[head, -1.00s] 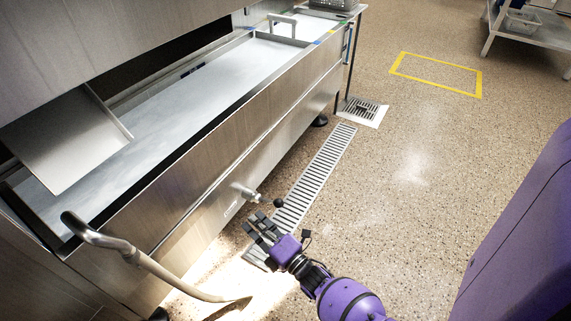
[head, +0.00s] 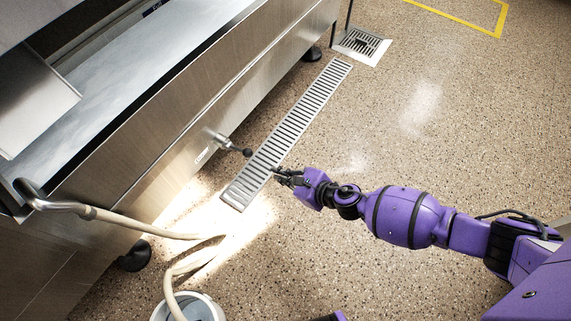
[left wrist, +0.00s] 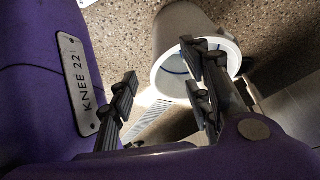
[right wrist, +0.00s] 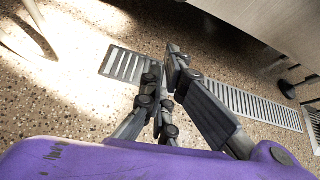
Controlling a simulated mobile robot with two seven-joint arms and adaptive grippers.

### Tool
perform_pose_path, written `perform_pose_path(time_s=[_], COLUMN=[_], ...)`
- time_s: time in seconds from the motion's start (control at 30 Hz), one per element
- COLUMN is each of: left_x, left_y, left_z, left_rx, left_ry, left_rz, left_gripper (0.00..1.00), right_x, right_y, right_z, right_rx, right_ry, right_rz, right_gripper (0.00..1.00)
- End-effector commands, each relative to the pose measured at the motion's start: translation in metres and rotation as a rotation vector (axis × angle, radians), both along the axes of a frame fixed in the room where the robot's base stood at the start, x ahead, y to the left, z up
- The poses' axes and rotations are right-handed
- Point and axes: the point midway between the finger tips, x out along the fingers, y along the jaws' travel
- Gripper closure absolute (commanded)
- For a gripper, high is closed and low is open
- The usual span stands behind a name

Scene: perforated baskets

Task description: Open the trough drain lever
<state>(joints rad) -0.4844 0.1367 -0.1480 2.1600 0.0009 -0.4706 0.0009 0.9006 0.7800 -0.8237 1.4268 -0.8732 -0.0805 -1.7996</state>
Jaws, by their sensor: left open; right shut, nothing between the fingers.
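The trough drain lever (head: 246,152) is a short metal stem with a black ball knob on a valve (head: 221,140) low on the front of the steel trough (head: 165,140). My right gripper (head: 277,173) is shut and empty, just right of and below the knob in the head view, with a small gap in the picture. In the right wrist view the right fingers (right wrist: 167,70) are together over the floor, and I cannot make out the lever there. My left gripper (left wrist: 160,75) is open and empty in the left wrist view, its fingers overlapping a white bucket's picture.
A slotted floor drain (head: 290,128) runs beside the trough, with a square drain (head: 362,44) beyond it. A beige hose (head: 150,226) hangs from the trough corner towards a bucket (head: 188,308). Open speckled floor (head: 440,120) lies to the right.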

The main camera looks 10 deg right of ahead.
Motion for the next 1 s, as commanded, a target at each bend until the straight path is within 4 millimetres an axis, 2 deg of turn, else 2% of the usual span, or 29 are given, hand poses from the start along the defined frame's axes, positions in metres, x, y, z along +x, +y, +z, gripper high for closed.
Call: perform_pose_path(time_s=[0.13,0.37,0.5,0.6,0.73,1.0], left_x=[0.000,0.012,0.023,0.023,0.017,0.006], left_y=[0.001,0.002,0.000,-0.001,0.000,0.001], left_z=[-0.016,-0.034,-0.023,-0.020,-0.019,-0.024], left_rx=[0.003,0.005,0.001,0.001,0.000,0.003], left_ry=[0.013,0.003,-0.019,-0.023,-0.014,0.008], left_rz=[-0.009,-0.035,-0.038,-0.035,-0.030,-0.024], left_gripper=[0.55,0.55,0.55,0.55,0.55,0.55], right_x=[0.026,0.056,0.058,0.058,0.058,0.058], right_y=[0.021,0.048,0.053,0.056,0.058,0.058], right_z=[-0.017,-0.042,-0.015,-0.006,0.000,0.001], right_rx=[0.004,0.004,0.004,0.005,0.006,0.006], right_ry=[-0.005,-0.004,-0.008,-0.008,-0.007,-0.007], right_rz=[0.002,0.001,0.005,0.003,0.001,0.001], right_gripper=[1.00,1.00,1.00,1.00,1.00,1.00])
